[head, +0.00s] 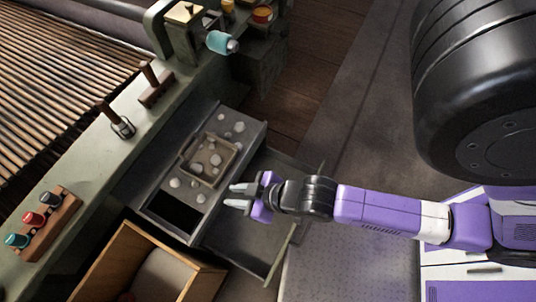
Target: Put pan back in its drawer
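A shallow, square, tan-grey tray with a raised rim, which looks like the pan (227,147), sits among pale lumps inside a long grey box (258,133). Some lumps lie in it and others around it. The box has a dark recess at its lower end. An open drawer (262,232) with a greenish front edge extends to the right of and below the box. Its visible floor looks bare; the rest is hidden by the box and my arm. My gripper (240,195) is above the boundary of box and drawer, right of the pan, with its fingers apart and nothing between them.
A green ledge (75,183) runs along the left, with a rack of coloured bobbins (43,222) and wooden-handled tools (115,119). A wooden bin (192,272) stands below the box. A teal-and-grey cylinder (221,42) is at the top. Floor is clear at upper right.

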